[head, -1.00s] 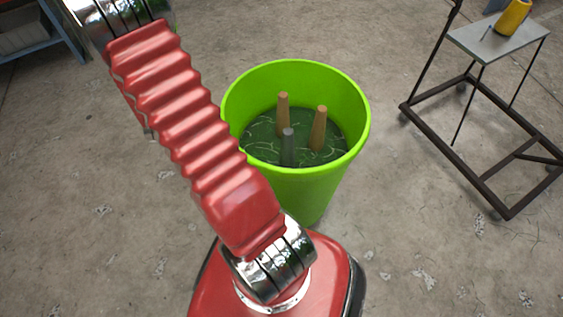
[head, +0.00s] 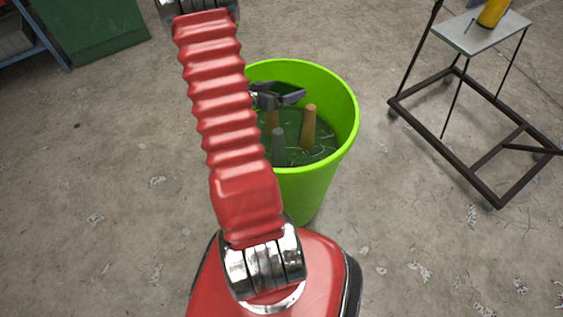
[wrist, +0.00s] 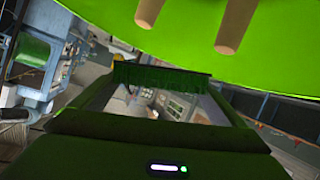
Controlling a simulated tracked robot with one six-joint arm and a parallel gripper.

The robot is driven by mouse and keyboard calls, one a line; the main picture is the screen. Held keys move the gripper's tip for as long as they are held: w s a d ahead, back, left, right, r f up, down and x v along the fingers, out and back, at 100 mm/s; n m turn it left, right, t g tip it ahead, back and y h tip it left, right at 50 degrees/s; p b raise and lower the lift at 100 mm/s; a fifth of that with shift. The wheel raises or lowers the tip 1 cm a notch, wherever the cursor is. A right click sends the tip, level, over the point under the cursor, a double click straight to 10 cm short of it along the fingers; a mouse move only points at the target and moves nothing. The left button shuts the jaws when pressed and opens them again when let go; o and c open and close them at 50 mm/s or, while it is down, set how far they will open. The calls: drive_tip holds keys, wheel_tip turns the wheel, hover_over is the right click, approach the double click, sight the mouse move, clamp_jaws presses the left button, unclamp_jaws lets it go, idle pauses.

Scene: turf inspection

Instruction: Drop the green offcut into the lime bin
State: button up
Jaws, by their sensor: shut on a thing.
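The lime bin (head: 315,188) stands on the concrete floor behind my arm. Inside it are dark green scraps with pale strands and several upright pegs, such as a brown one (head: 309,126). My gripper (head: 290,94) is over the bin's opening, partly hidden by my red arm. In the wrist view my gripper (wrist: 160,92) is shut on the green offcut (wrist: 160,78), a fuzzy dark green strip between the fingertips. The lime bin (wrist: 270,62) fills the top of that view, with two pegs showing. I cannot make out the offcut in the head view.
A dark metal frame stand (head: 478,137) with a small grey top (head: 480,34) and a yellow cylinder (head: 494,12) is at the right. A green cabinet (head: 95,32) and blue shelving (head: 42,32) are at the upper left. The floor around the bin is clear.

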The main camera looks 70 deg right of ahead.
drive_tip(key=shift+s+f+g, duration=0.1)
drive_tip(key=shift+s+g, duration=0.2)
drive_tip(key=shift+s, duration=0.6)
drive_tip(key=shift+f, duration=0.15)
drive_tip(key=shift+f, duration=2.85)
drive_tip(key=o, duration=0.7)
drive_tip(key=shift+w, duration=0.1)
